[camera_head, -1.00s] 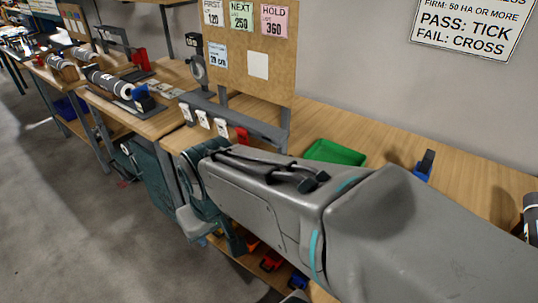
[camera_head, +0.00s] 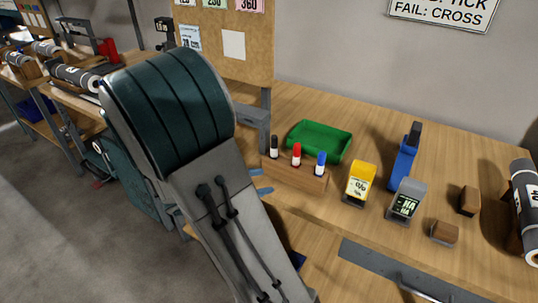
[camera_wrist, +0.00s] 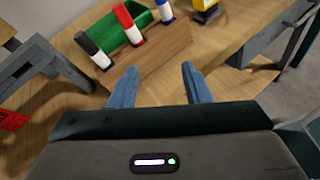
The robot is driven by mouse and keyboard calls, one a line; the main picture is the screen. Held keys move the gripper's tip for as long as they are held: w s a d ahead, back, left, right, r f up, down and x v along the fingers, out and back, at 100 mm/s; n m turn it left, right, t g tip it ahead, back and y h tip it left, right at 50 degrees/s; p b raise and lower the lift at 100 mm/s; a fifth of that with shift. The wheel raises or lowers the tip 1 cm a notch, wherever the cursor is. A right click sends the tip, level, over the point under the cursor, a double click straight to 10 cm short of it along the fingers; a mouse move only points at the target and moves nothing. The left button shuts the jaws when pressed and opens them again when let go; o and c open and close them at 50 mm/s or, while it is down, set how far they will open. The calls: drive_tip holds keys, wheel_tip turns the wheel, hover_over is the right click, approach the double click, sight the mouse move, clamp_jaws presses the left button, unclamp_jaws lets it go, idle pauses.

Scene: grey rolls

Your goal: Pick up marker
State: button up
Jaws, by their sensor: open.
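Three markers stand upright in a wooden block (camera_head: 292,177) on the bench: a black marker (camera_head: 274,147) at left, a red marker (camera_head: 296,155) in the middle and a blue marker (camera_head: 321,164) at right. In the wrist view the black marker (camera_wrist: 93,50), red marker (camera_wrist: 127,24) and blue marker (camera_wrist: 165,12) lean across the picture above the block (camera_wrist: 155,58). My gripper (camera_wrist: 159,84) is open, its two blue fingers apart and empty, in front of the block. In the head view the fingertips (camera_head: 260,181) show just left of the block; my arm hides the rest.
A green tray (camera_head: 319,140) sits behind the markers. To the right stand a yellow device (camera_head: 359,184), a grey device (camera_head: 406,201), a blue tool (camera_head: 404,158), small wooden blocks (camera_head: 444,232) and a dark roll (camera_head: 526,205).

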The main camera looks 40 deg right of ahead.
sight(272, 150)
drive_tip(key=w+f+n+t+h+b, duration=0.1)
drive_tip(key=w+n+t+h, duration=0.25)
drive_tip(key=w+n, duration=0.3)
drive_tip(key=shift+t, duration=0.45)
drive_tip(key=d, duration=0.2)
drive_tip(key=w+d, duration=0.1)
drive_tip(key=d, duration=0.2)
drive_tip(key=w+d, duration=0.1)
drive_tip(key=d, duration=0.2)
drive_tip(key=shift+f, duration=0.2)
drive_tip(key=d, duration=0.1)
drive_tip(key=w+d, duration=0.1)
drive_tip(key=d, duration=0.3)
drive_tip(key=shift+w+f, duration=0.3)
clamp_jaws()
